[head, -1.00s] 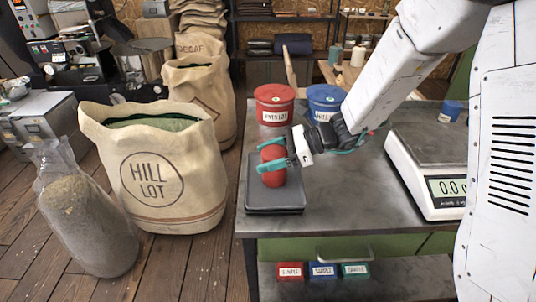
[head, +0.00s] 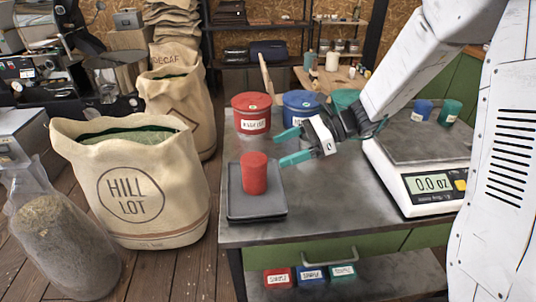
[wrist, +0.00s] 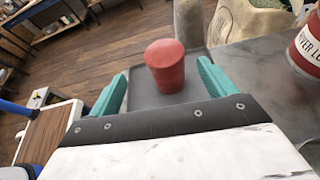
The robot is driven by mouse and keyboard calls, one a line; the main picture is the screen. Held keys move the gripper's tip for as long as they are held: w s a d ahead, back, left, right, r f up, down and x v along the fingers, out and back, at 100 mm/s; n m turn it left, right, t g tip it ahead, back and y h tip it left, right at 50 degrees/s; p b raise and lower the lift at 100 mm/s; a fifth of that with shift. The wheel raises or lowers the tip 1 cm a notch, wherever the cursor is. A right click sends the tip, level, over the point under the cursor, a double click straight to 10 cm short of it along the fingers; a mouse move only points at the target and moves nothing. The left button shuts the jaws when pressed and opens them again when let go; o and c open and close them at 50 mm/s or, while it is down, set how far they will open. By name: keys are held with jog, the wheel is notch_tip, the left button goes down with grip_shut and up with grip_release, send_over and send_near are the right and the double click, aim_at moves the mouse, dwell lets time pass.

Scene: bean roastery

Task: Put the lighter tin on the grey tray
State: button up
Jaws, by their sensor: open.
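A small red tin (head: 254,173) stands upright on the grey tray (head: 257,211) at the left end of the bench. My gripper (head: 287,147) is open and empty, with teal fingers, above the bench up and to the right of the red tin and apart from it. In the wrist view the red tin (wrist: 165,66) stands on the tray beyond the two open fingers (wrist: 160,88). A small blue tin (head: 422,110) and a small teal tin (head: 450,112) stand at the scale on the right.
A scale (head: 415,165) reading 0.0 oz stands on the right of the bench. A large red canister (head: 252,115) and a large blue canister (head: 303,107) stand behind my gripper. A HILL LOT sack (head: 130,185) stands on the floor at left. The bench middle is clear.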

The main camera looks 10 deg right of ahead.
jog(key=s+d+r+n+h, duration=0.3)
jog(key=s+n, duration=0.3)
jog(key=s, duration=0.3)
jog(key=s+d+r+n+h, duration=0.3)
jog(key=s+d+n+h, duration=0.3)
jog(key=s, duration=0.2)
jog(key=s+d+r+n+t+h, duration=0.1)
jog(key=s+d+r+n+h, duration=0.2)
jog(key=s, duration=0.6)
jog(key=d+n+h, duration=0.1)
jog(key=d+n, duration=0.1)
jog(key=n, duration=0.1)
jog(key=shift+s+r+n+h, duration=0.15)
jog(key=shift+s+n+h, duration=0.15)
jog(key=shift+n+h, duration=0.1)
